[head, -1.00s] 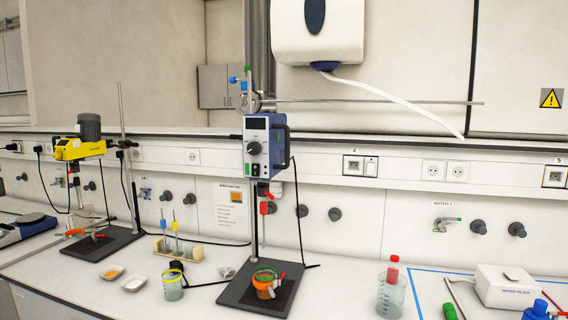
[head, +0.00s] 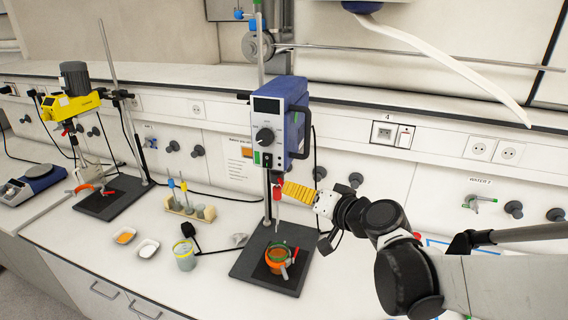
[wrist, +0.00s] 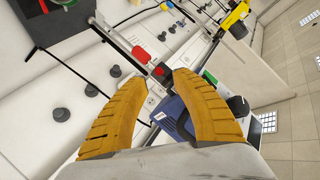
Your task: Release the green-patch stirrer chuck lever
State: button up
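The green-patch stirrer (head: 280,125) is a blue box on a stand, with a green patch (head: 257,158) low on its front. Its red chuck lever (head: 277,193) hangs below the box. In the wrist view the red lever (wrist: 140,54) shows beside the dark chuck (wrist: 160,70), in line with the gap between the fingertips. The green patch (wrist: 210,77) shows to their right. My gripper (head: 284,188) has yellow fingers reaching in from the right, close to the lever. In the wrist view the fingers (wrist: 149,72) are apart with nothing held. Whether they touch the lever cannot be told.
A beaker with orange-brown contents (head: 276,262) stands on the stirrer's black base (head: 248,266). A yellow stirrer (head: 75,105) stands on the left. A glass beaker (head: 184,256), two white dishes (head: 148,248) and a wooden rack (head: 196,211) lie between them. A rod (head: 440,56) sticks out above.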

aim_at(281, 179)
jog(key=x, duration=0.5)
jog(key=shift+w+a+f, duration=0.1)
jog(key=shift+w+f, duration=0.05)
jog(key=shift+w, duration=0.1)
grip_shut()
